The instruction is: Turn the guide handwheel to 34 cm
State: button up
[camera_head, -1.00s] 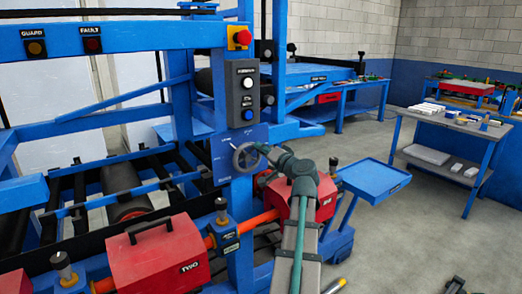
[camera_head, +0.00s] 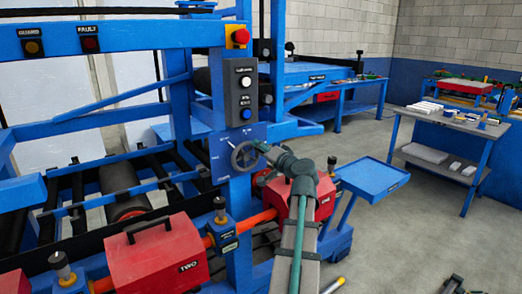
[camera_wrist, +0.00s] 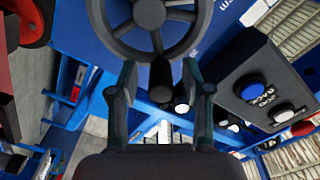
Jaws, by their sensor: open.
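The guide handwheel (camera_head: 244,156) is a dark grey spoked wheel on a blue panel (camera_head: 223,168) with white markings, on the blue machine frame. In the wrist view the handwheel (camera_wrist: 150,22) fills the top middle, with a dark knob (camera_wrist: 161,78) on its lower rim. My gripper (camera_wrist: 159,84) is open, with one finger on each side of the knob; I cannot tell whether either finger touches it. In the head view my gripper (camera_head: 262,148) is at the right edge of the wheel. The scale's figures are too small to read.
A grey button box (camera_head: 241,94) is above the wheel, with a red emergency stop (camera_head: 239,37) over it. Red housings (camera_head: 158,256) stand below and beside my arm. A blue tray (camera_head: 371,178) stands to the right. Open floor lies beyond.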

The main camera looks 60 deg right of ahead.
jog(key=v, duration=1.1)
jog(key=shift+s+a, duration=0.15)
jog(key=shift+s, duration=0.2)
